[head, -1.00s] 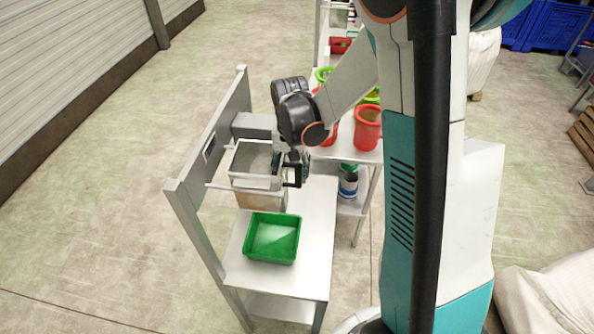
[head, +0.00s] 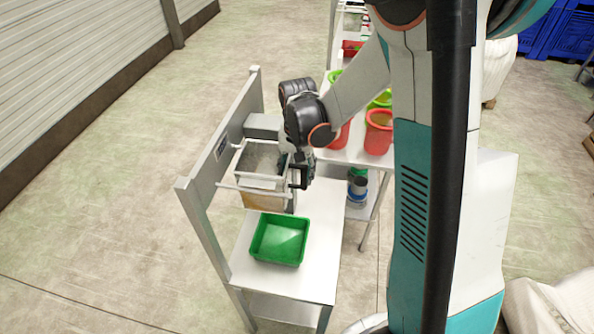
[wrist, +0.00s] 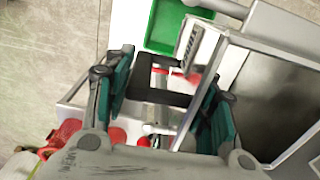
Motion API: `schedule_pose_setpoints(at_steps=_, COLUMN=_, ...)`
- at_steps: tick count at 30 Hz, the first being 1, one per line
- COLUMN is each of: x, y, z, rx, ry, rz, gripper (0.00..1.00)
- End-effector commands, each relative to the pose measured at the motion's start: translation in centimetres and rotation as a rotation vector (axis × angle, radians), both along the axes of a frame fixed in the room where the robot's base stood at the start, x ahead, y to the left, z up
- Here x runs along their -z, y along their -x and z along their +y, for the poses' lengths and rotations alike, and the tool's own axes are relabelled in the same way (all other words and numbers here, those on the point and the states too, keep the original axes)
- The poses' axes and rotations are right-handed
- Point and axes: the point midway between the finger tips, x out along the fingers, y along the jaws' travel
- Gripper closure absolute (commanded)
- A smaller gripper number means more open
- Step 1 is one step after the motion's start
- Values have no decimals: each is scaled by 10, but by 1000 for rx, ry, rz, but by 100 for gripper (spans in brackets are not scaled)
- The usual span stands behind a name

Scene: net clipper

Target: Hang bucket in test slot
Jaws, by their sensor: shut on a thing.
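The bucket (head: 262,158) is a grey, open-topped box with a brownish lower front. In the head view it is upright against the grey slot frame (head: 222,150), level with the frame's two light rods (head: 252,189). I cannot tell whether its rim rests on the rods. My gripper (head: 303,174) is at the bucket's right side, shut on its black handle (wrist: 163,88). In the wrist view the teal finger pads flank the handle, and the bucket's metal rim and dark interior (wrist: 285,95) fill the right side. The fingertip contact is partly hidden.
A green tray (head: 279,240) lies on the white table (head: 318,235) in front of the bucket. A second table behind holds red pots (head: 378,132) and green ones. The table's right part is clear. My arm hides some of the right side.

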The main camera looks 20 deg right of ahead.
Motion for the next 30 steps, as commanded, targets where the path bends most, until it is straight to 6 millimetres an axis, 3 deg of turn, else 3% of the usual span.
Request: schedule_pose_setpoints(at_steps=30, x=6, y=0, z=1, rx=0, ry=0, rz=0, gripper=92)
